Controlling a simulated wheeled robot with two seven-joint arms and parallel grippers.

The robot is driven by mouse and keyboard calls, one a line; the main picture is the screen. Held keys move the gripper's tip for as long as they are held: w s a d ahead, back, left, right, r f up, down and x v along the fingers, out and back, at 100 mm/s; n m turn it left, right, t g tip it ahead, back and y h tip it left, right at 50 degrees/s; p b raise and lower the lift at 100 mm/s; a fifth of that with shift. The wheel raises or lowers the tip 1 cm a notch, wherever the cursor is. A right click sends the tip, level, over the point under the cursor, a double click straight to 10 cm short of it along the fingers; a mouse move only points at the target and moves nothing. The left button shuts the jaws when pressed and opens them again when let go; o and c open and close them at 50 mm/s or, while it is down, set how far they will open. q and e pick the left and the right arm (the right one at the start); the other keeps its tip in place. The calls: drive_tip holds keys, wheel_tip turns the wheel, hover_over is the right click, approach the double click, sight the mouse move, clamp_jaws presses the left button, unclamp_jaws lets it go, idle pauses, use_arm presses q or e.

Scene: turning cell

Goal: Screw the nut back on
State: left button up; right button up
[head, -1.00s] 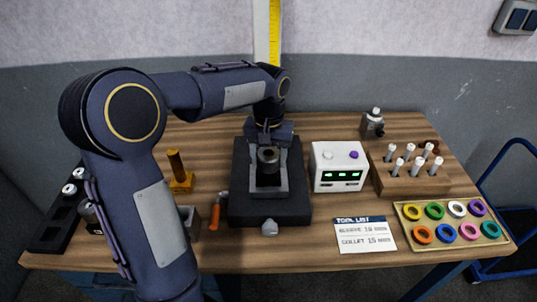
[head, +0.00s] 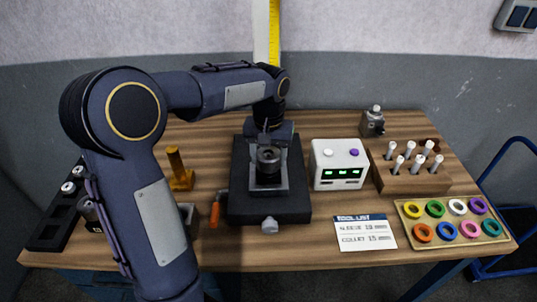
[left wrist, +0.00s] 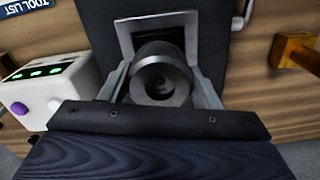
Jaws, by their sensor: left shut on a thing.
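The nut (head: 267,154) is a dark round ring with a hole through its middle, at the black machine block (head: 240,205) in the middle of the bench. In the left wrist view the nut (left wrist: 161,72) shows nearly end-on, between the two grey fingers. My left gripper (head: 268,172) reaches down over the block and is shut on the nut. The fingers (left wrist: 162,82) lie at either side of it. The thread beneath is hidden, so I cannot tell how far the nut is engaged. My right gripper is not in view.
A white box (head: 338,155) with green lights stands close right of the block. An orange-handled tool (head: 214,213) and a brass-coloured post (head: 176,163) are to the left. A wooden pin rack (head: 415,181) and a tray of coloured rings (head: 402,240) are at right.

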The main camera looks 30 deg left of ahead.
use_arm(q)
drive_tip(key=shift+f, duration=0.15)
drive_tip(key=o, duration=1.1)
wheel_tip(320, 180, up, 8)
drive_tip(key=shift+f, duration=0.1)
drive_tip(key=shift+s, duration=0.1)
